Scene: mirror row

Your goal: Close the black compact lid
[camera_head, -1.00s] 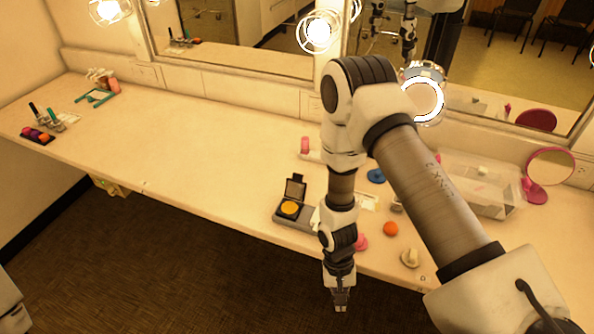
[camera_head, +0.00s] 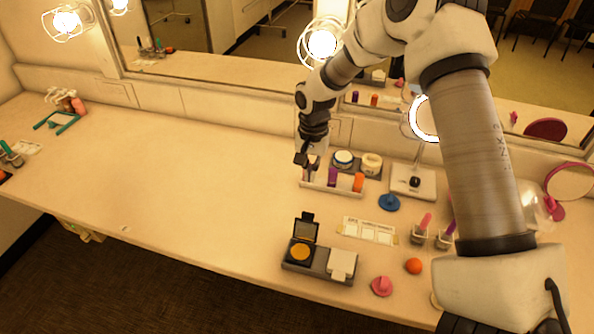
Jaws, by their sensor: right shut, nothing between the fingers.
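The black compact (camera_head: 300,251) sits in a grey holder near the front edge of the counter. Its lid (camera_head: 305,229) stands open, roughly upright, and a round yellow-orange pan shows in its base. My right gripper (camera_head: 308,171) is shut and empty. It points down behind the compact in the picture, by the left end of a white tray, apart from the lid. My left gripper is not in view.
A white closed item (camera_head: 342,263) shares the grey holder (camera_head: 318,264). The white tray (camera_head: 345,188) holds purple and orange tubes. A blue disc (camera_head: 389,202), a pink knob (camera_head: 381,286) and an orange ball (camera_head: 413,266) lie to the right. The counter left of the compact is clear.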

